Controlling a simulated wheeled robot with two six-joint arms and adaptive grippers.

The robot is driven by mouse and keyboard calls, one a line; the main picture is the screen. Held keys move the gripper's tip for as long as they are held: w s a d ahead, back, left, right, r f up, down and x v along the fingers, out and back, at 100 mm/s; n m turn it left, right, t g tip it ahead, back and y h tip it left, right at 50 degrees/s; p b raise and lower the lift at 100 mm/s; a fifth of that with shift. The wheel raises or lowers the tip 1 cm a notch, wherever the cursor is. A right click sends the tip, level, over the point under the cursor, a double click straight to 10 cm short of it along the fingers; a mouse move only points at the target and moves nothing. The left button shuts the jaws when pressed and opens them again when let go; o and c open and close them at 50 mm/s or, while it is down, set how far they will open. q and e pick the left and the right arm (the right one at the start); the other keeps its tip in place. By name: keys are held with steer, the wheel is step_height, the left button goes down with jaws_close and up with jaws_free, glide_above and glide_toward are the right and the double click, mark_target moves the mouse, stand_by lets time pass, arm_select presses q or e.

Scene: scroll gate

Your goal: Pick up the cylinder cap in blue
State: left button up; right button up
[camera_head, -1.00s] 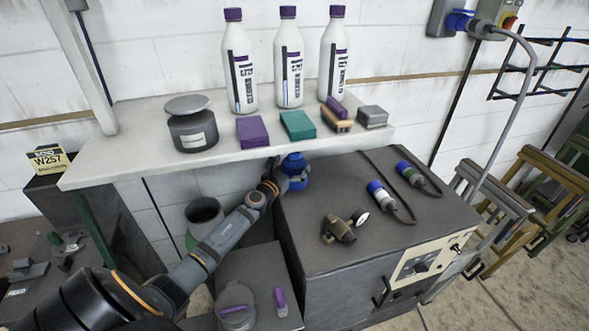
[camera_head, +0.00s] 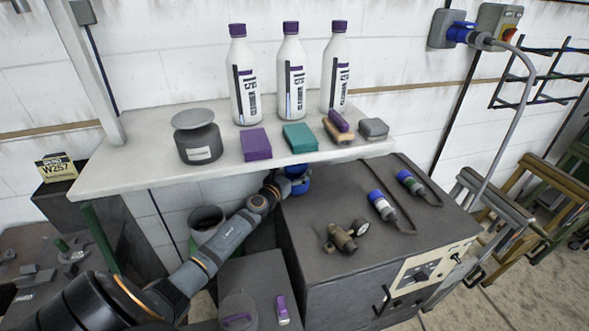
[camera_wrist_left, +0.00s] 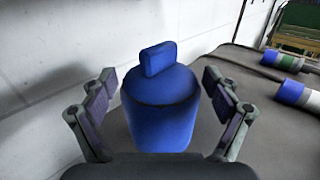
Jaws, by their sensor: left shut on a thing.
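The blue cylinder cap (camera_wrist_left: 160,112), a cylinder with a flat tab on top, fills the middle of the left wrist view. In the head view the blue cap (camera_head: 299,186) is at the back left of the dark cabinet, partly hidden by the shelf edge and my gripper. My left gripper (camera_wrist_left: 162,98) has one finger on each side of the cap and is shut on it. In the head view my left gripper (camera_head: 286,181) is at the cap, under the shelf. The cap looks upright. Whether its base touches the cabinet top is hidden. My right gripper is not in view.
A white shelf (camera_head: 120,172) with bottles, a dark pot (camera_head: 197,140) and boxes overhangs the cap. On the dark cabinet (camera_head: 320,275) lie two blue-ended connectors (camera_head: 381,205) with cables and a brass fitting (camera_head: 342,238). The cabinet's front middle is clear.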

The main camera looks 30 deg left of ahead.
arm_select(q)
step_height(320, 180, up, 2)
steer(key=shift+r+p, duration=0.2)
steer(key=shift+p, duration=0.4)
steer(key=s+d+f+b, duration=0.1)
steer(key=s, duration=1.7)
steer(key=shift+d, duration=0.25)
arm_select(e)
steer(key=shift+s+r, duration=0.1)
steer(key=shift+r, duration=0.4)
